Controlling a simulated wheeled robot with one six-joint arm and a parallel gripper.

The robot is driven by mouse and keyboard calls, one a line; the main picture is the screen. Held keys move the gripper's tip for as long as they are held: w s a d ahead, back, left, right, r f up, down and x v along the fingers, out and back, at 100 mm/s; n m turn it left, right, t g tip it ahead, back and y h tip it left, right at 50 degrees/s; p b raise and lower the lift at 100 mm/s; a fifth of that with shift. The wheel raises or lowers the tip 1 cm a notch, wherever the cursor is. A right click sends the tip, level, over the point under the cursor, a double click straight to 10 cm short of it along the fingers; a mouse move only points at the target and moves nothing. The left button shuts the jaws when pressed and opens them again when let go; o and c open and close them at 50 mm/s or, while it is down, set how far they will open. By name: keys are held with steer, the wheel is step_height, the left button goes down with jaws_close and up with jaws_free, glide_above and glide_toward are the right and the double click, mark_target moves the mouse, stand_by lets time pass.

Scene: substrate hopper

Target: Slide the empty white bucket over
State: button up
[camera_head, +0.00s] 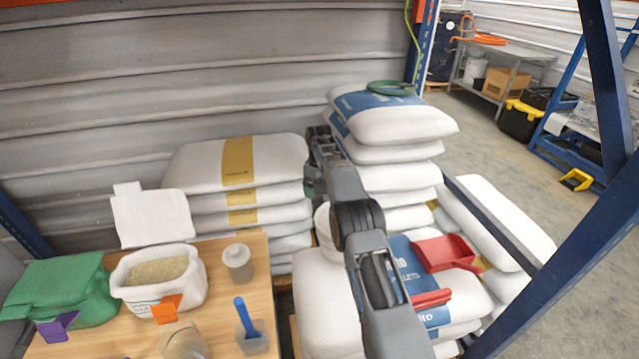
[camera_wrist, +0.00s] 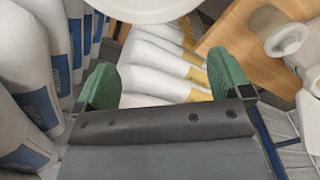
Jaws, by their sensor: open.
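The white bucket (camera_head: 324,226) stands in the gap between the two stacks of sacks, just right of the wooden table, mostly hidden behind my arm in the head view. A round white edge (camera_wrist: 152,9), which looks like the bucket, shows at the top of the wrist view, cut off by the frame. My gripper (camera_wrist: 163,78) has green fingers spread wide with nothing between them. The white edge lies beyond the fingertips and appears apart from them. In the head view, my arm hides most of the gripper. The bucket's inside cannot be seen.
A red dustpan (camera_head: 441,252) lies on sacks at right. A blue post crosses the right side.

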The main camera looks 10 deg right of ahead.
mark_target(320, 214)
step_height(320, 214, down, 10)
steer(key=shift+f, duration=0.1)
steer(key=shift+s+f, duration=0.15)
steer(key=shift+f, duration=0.5)
steer(key=shift+s+f, duration=0.15)
steer(key=shift+f, duration=0.45)
steer(key=c, duration=0.7)
steer(key=o, duration=0.7)
steer(key=shift+d, duration=0.15)
step_height(320, 214, up, 14)
steer(key=shift+w+p, duration=0.3)
steer(key=shift+p, duration=0.1)
